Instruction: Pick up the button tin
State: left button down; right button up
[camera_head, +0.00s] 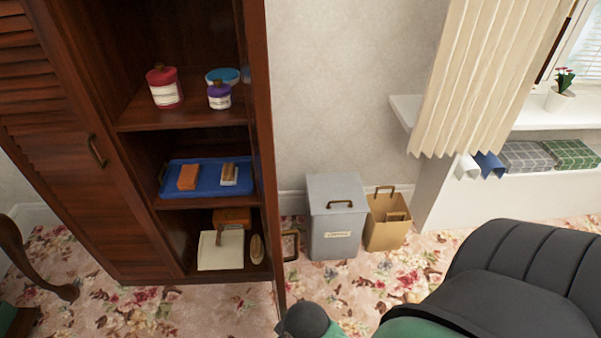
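I cannot tell for sure which container is the button tin, as no label is readable. On the upper open shelf of the wooden cabinet stands a red lidded container (164,88) with a pale label. To its right is a smaller purple lidded container (219,96), also with a pale label. A blue bowl (223,75) sits behind the purple one and is partly hidden by it. All stand upright and apart from any gripper. Neither of my grippers shows in the head view.
The cabinet's middle shelf holds a blue tray (207,179) with an orange block and a brush-like item. A cloth (221,251) and a brush lie on the bottom. A grey bin (337,217) and brown bag (387,219) stand right of the open cabinet door. Dark rounded shapes fill the lower right.

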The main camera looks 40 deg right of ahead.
aim_at(167, 94)
jog(key=l+z, duration=0.1)
jog(key=z, duration=0.2)
jog(key=i+l+z, duration=0.1)
jog(key=z, duration=0.25)
jog(key=i+l+u, duration=0.1)
jog(key=l+u, duration=0.4)
jog(key=i+l+u, duration=0.15)
jog(key=l, duration=0.4)
jog(key=j, duration=0.25)
jog(key=k+j, duration=0.15)
jog(key=j, duration=0.1)
